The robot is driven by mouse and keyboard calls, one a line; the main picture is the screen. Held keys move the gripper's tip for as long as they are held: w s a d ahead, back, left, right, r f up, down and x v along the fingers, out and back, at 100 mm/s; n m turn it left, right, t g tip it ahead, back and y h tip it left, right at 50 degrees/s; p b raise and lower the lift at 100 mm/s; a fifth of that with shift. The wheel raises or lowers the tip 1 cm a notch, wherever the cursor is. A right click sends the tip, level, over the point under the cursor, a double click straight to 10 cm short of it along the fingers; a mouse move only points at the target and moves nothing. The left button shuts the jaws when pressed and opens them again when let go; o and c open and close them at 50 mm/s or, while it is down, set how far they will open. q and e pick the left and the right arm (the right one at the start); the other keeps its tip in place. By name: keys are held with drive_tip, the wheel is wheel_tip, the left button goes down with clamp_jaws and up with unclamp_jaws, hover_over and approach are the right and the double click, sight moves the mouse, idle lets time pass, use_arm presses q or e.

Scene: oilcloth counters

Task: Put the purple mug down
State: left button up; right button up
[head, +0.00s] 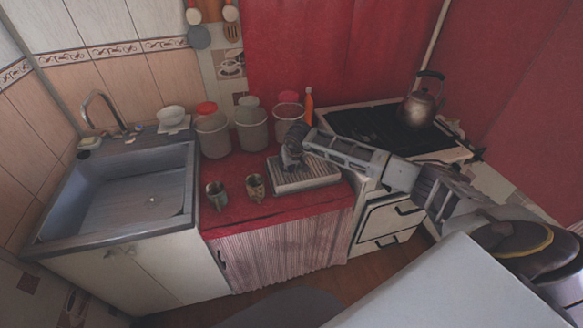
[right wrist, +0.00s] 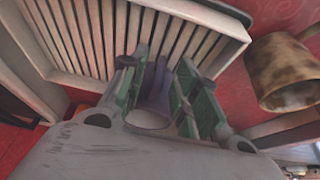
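The purple mug (right wrist: 158,82) is between the green-padded fingers of my right gripper (right wrist: 160,80) in the right wrist view, with its pale opening towards the camera. The fingers appear to press on it from both sides. In the head view my right gripper (head: 292,148) is over the left end of a slatted dish rack (head: 312,179). The rack's slats (right wrist: 190,28) lie just beyond the mug in the wrist view. I cannot tell whether the mug touches them. The mug is hard to make out in the head view. My left gripper is not in view.
A greenish mug (head: 216,193) and a brown mottled mug (head: 254,188) stand left of the rack on the red counter cloth (head: 235,213). Several canisters, including one with a red lid (head: 211,130), stand behind. A sink (head: 125,195) is left; a kettle (head: 418,106) sits on the stove.

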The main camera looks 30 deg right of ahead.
drive_tip(key=shift+s+r, duration=0.15)
drive_tip(key=shift+r, duration=0.35)
drive_tip(key=b+v, duration=0.1)
drive_tip(key=v, duration=1)
drive_tip(key=shift+s, duration=0.1)
